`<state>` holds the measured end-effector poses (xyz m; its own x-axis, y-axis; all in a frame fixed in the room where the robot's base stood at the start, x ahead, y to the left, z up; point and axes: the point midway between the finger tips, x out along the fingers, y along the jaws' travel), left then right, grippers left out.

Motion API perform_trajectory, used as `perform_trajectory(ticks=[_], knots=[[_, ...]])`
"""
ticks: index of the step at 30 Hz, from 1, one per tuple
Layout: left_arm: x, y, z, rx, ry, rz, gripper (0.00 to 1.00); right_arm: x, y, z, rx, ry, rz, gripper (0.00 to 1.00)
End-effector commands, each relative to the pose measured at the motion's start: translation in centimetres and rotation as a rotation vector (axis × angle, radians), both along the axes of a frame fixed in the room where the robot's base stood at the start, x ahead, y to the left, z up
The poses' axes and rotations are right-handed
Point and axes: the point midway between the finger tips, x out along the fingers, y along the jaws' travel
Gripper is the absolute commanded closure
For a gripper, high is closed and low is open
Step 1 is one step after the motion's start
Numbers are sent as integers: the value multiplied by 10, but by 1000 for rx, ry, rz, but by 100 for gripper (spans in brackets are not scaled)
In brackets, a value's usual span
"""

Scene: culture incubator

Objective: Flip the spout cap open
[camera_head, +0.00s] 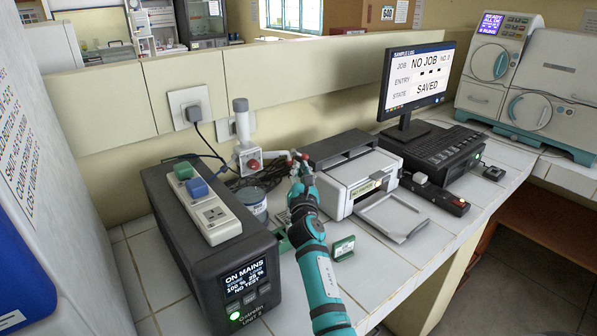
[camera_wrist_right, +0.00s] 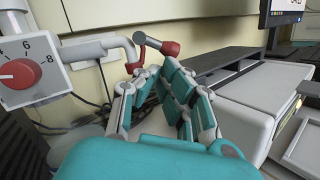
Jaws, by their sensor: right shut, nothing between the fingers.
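A white dispenser (camera_head: 247,159) with a grey upright cylinder and a red dial stands over a jar (camera_head: 252,205) at the back of the counter. Its red dial (camera_wrist_right: 20,74) shows at the left of the right wrist view. Its pale spout (camera_wrist_right: 98,47) runs right and bends down to a red end (camera_wrist_right: 132,68). A small grey lever with a red tip (camera_wrist_right: 170,48) sits beside the bend; I cannot tell whether this is the cap. My right gripper (camera_head: 300,170) is shut and empty, its fingertips (camera_wrist_right: 147,77) close below the spout end; contact is unclear. My left gripper is out of view.
A black power unit (camera_head: 165,205) carrying a socket strip (camera_head: 207,207) stands left. A printer (camera_head: 345,180) stands close on the right, with a monitor (camera_head: 412,85) beyond. Black cables (camera_head: 262,178) lie behind.

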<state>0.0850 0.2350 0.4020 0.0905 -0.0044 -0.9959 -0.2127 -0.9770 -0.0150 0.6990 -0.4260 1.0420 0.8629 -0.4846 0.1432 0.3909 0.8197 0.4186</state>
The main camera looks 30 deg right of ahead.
Motion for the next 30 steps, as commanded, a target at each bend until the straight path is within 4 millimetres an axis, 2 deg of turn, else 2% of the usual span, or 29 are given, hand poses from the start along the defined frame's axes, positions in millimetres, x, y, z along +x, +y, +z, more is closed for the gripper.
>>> perform_trajectory(ticks=[17, 30], knots=[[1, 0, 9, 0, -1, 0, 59, -3, -5, 3, -117, 56, 0, 100], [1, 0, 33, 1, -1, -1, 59, -7, -16, 13, -374, 178, 0, 100]])
